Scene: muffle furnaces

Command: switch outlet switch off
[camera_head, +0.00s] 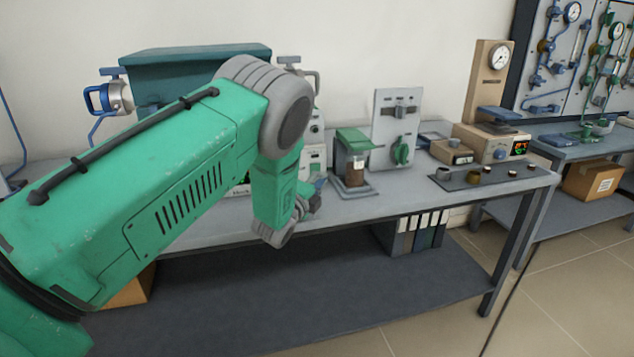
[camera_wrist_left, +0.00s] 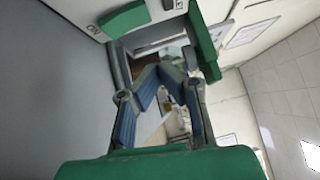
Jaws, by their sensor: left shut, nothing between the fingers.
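A grey upright panel (camera_head: 391,125) stands at the back of the bench in the head view. It has a small dark fitting (camera_head: 399,110) near its top and a green knob-like part (camera_head: 401,152) at its lower right. I cannot tell which is the outlet switch or how it is set. My left gripper (camera_head: 312,197) is to the left of this panel, beyond the green arm, and mostly hidden by it. In the left wrist view its blue-padded fingers (camera_wrist_left: 163,75) meet, shut and empty. My right gripper is not in view.
A green-lidded device (camera_head: 352,160) stands between the left gripper and the panel. A dark mat (camera_head: 485,178) with small cups lies at the right. A tan gauge stand (camera_head: 488,80) is behind it. Binders (camera_head: 420,232) stand below. The front bench strip is clear.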

